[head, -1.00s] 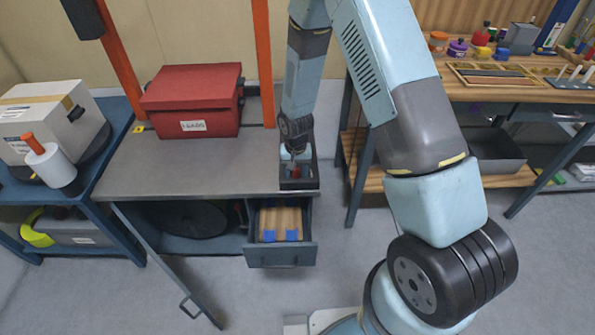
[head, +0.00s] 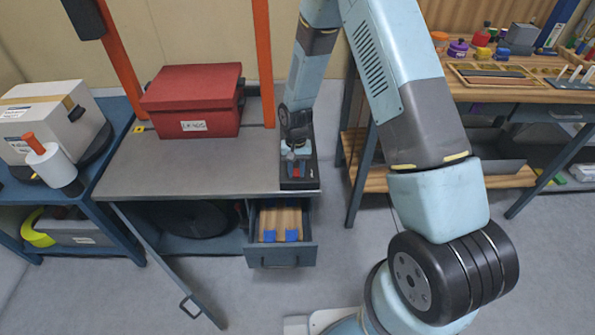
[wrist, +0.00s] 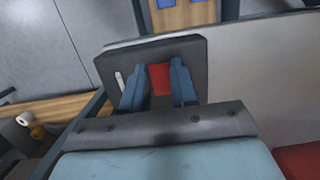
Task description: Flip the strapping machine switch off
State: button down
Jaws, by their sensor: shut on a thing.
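The switch is a red lever (wrist: 160,79) on a dark box (wrist: 193,49). The dark box (head: 299,183) sits at the front right corner of the grey table in the head view. My gripper (wrist: 158,88) has its two blue fingers on either side of the red lever and is shut on it. In the head view my gripper (head: 298,167) reaches down onto the box from behind and covers most of the lever. The lever's exact tilt is hard to tell. A small pale mark (wrist: 119,81) shows on the box beside the left finger.
The grey table (head: 210,178) carries a red case (head: 192,103) at the back. Orange posts (head: 263,65) rise behind it. Below, a drawer (head: 282,256) with wooden pieces stands open, and a cabinet door (head: 165,265) hangs open. A wooden workbench (head: 470,95) is at right.

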aim_at(296, 168)
jog(key=shift+w+g, duration=0.15)
jog(key=shift+g, duration=0.45)
jog(key=c, duration=0.9)
grip_release()
jog(key=shift+v, duration=6.9)
